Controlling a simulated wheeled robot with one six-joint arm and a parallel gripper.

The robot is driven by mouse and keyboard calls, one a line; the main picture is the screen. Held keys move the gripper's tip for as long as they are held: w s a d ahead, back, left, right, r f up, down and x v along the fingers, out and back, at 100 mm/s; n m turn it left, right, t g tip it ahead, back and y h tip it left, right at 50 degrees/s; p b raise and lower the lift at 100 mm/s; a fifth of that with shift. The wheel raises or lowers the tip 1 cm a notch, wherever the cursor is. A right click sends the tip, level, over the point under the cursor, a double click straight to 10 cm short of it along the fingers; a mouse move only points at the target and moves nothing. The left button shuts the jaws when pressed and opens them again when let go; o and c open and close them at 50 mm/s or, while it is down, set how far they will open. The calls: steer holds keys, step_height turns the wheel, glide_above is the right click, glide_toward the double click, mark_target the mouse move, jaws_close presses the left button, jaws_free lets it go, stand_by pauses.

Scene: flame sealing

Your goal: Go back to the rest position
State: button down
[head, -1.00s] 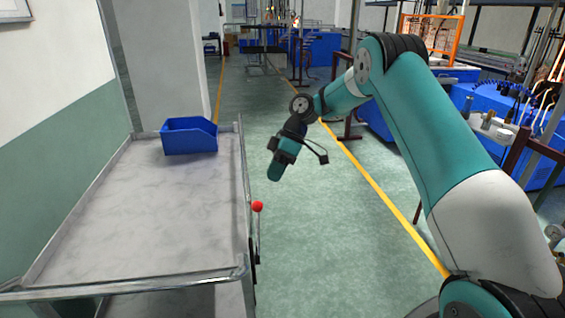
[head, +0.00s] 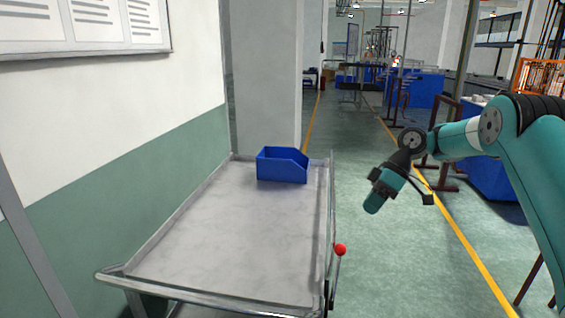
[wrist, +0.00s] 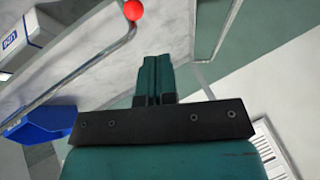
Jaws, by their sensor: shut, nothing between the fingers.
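My gripper (head: 373,204) hangs in the air in the head view, pointing down, to the right of the trolley's long side. In the wrist view its two teal fingers (wrist: 154,76) lie together with nothing between them. The teal and black arm reaches in from the right edge of the head view. No task object is in its grasp.
A grey metal trolley (head: 235,235) stands left of the arm, with a blue bin (head: 282,166) at its far end and a red knob (head: 341,250) on its right side. Green floor (head: 385,285) is clear right of it. Blue machines stand farther right.

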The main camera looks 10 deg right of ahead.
steer(key=s+a+r+m+h+b, duration=0.1)
steer(key=s+a+r+m, duration=0.2)
steer(key=s+a+r, duration=0.95)
steer(key=s+a+f+m, duration=0.1)
steer(key=s+f, duration=0.1)
steer(key=s, duration=0.9)
steer(key=s+a+f+m+t+h, duration=0.1)
steer(key=s, duration=1)
steer(key=shift+s+a+f+m+t+h+b, duration=0.15)
steer(key=shift+a+f+m+t+h+b, duration=0.15)
steer(key=shift+a+f+b, duration=0.1)
